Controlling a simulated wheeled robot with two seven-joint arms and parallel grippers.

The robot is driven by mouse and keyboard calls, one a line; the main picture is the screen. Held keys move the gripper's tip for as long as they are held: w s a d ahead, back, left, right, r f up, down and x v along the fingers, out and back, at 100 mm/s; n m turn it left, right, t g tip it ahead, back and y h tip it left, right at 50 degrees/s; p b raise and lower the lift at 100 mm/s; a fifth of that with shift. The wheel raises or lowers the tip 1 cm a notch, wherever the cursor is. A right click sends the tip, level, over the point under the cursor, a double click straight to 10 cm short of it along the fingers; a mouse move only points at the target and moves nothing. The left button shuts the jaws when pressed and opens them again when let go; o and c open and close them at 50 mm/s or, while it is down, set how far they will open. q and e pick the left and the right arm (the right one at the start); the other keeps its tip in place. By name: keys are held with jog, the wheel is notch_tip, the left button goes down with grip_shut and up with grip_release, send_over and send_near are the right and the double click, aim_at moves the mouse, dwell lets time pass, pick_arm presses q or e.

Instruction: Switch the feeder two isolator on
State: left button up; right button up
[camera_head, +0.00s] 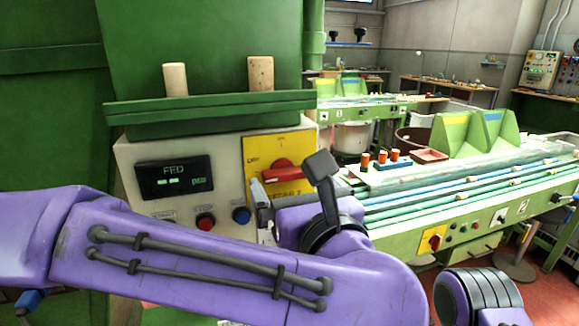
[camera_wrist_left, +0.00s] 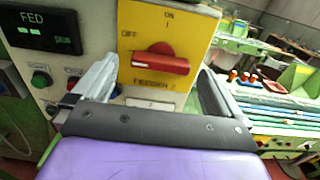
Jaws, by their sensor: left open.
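The feeder two isolator is a red rotary handle (camera_head: 287,173) on a yellow plate labelled FEEDER 2, on the front of a pale control box. In the left wrist view the handle (camera_wrist_left: 160,62) lies about level, with OFF at the upper left and ON at the top of the plate (camera_wrist_left: 185,22). My left gripper (camera_head: 291,182) is open in front of the plate. In the left wrist view its fingers (camera_wrist_left: 155,84) stand apart to either side of the handle's lower part; I cannot tell whether they touch it. My right gripper is not in view.
Beside the isolator are a FED display (camera_head: 174,177), a red button (camera_head: 205,222) and a blue button (camera_head: 241,215). Two corks (camera_head: 261,73) stand on the green ledge (camera_head: 215,107) above. A green conveyor bench (camera_head: 400,240) with another red switch (camera_head: 432,240) lies to the right.

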aim_at(285, 173)
pick_arm(q)
jog(key=shift+x, duration=1.2)
jog(key=c, duration=1)
